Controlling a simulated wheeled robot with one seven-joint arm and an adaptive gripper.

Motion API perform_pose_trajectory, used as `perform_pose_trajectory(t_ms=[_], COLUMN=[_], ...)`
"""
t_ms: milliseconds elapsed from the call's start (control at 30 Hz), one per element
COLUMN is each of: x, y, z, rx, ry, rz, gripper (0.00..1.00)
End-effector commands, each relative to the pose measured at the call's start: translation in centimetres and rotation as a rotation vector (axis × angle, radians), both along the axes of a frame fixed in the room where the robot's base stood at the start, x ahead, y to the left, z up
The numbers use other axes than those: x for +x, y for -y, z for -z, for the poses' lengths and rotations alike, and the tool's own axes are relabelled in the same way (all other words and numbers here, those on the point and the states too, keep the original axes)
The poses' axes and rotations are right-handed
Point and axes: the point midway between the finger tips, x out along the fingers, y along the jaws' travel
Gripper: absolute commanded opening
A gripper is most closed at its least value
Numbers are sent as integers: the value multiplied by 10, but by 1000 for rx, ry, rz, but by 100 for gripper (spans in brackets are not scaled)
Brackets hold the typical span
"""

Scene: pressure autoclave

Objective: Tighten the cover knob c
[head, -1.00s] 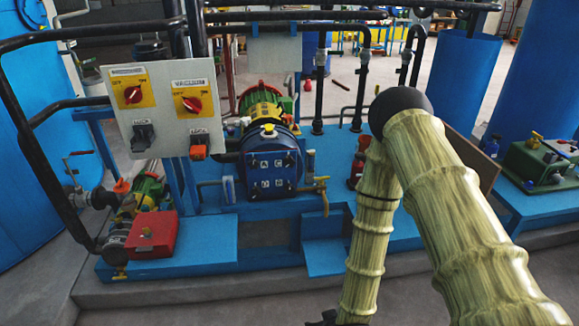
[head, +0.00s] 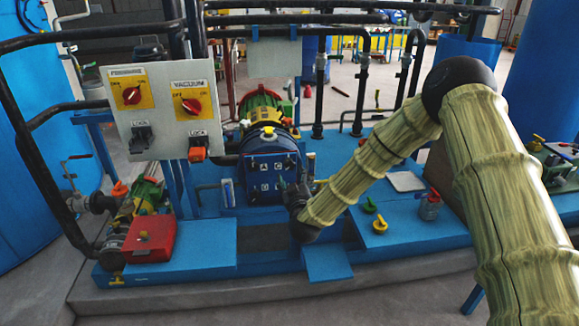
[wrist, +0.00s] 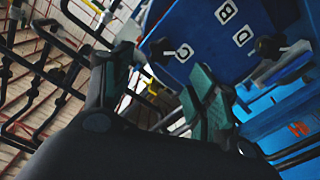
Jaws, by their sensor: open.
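In the wrist view, cover knob c (wrist: 160,49) stands out near the cover's edge, just beyond my finger pads. My gripper (wrist: 158,88) is open and empty, its two green-padded fingers apart. In the head view my gripper (head: 296,192) is at the cover's right side, small and partly hidden by my wrist. I cannot tell whether it touches the cover.
Another dark knob (wrist: 268,47) stands near the D label. A switch panel (head: 165,105) is left of the cover, and a red box (head: 150,237) lower left. Black pipes rise behind.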

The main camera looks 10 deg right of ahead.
Motion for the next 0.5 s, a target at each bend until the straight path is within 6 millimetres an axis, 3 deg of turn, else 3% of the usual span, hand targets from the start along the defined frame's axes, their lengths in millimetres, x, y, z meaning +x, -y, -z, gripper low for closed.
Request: perform_pose_trajectory(t_ms=[300,500], x=[52,73], y=[0,0], z=[0,0], rx=[1,1], ry=[-1,-1], rz=[0,0], gripper=[58,58])
